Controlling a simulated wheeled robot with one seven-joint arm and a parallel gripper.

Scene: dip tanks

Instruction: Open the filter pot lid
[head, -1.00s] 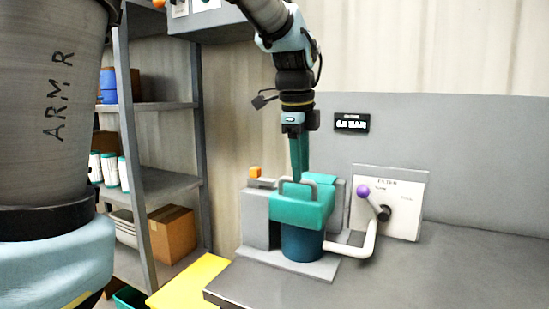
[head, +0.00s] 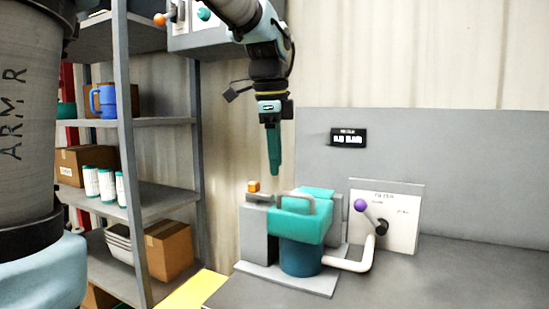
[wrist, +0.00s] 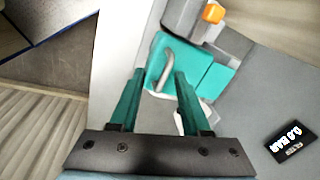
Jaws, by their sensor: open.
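The filter pot (head: 300,257) is a dark blue cylinder on a grey base plate. Its teal lid (head: 301,228) sits on top and looks closed, with a grey bar handle (head: 296,199) across it. My gripper (head: 274,168) is above the lid and a little to its left, apart from it, fingers pointing down. In the wrist view my gripper (wrist: 157,76) is open and empty, and the lid (wrist: 157,52) with its handle (wrist: 163,73) shows beyond the fingertips, partly behind the left finger.
An orange knob (head: 253,186) tops a grey block (head: 256,222) beside the pot. A white pipe (head: 352,264) runs right from the pot, near a panel (head: 398,205) with a purple-knobbed lever (head: 361,205). A shelf rack (head: 128,120) stands left. The bench (head: 440,275) is clear at right.

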